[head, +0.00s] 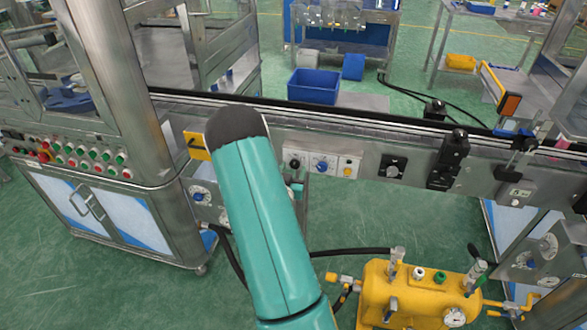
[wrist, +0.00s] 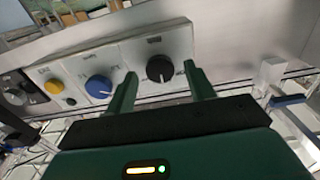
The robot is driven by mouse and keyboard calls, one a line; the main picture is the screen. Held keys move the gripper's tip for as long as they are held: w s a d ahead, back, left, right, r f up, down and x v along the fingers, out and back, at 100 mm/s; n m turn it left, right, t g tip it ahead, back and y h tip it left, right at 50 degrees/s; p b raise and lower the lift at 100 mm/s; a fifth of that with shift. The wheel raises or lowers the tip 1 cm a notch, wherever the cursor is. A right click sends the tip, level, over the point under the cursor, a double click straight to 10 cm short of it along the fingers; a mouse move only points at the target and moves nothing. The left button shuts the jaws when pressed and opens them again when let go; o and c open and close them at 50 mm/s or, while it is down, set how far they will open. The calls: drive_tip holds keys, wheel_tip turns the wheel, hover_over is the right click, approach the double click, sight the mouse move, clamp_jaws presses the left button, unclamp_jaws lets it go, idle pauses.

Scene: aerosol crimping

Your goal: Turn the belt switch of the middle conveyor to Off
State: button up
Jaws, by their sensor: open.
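In the wrist view, a pale control box on the conveyor side carries a round black knob (wrist: 160,68), a blue knob (wrist: 98,87) and a yellow button (wrist: 53,87). A white mark on the black knob points down in that picture. The labels are too small to read, so I cannot tell which is the belt switch. My gripper (wrist: 160,72) is open, with one finger on each side of the black knob in the picture; contact is not visible. In the head view, the black knob (head: 294,162) and blue knob (head: 321,166) show right of my teal arm, which hides my gripper.
A cabinet with several coloured buttons (head: 90,155) stands left. A yellow tank (head: 415,295) stands low at front right. Green floor is clear at lower left.

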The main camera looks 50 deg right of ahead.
drive_tip(key=shift+x, duration=0.75)
drive_tip(key=c, duration=1)
drive_tip(key=shift+n, duration=0.4)
drive_tip(key=n, duration=0.9)
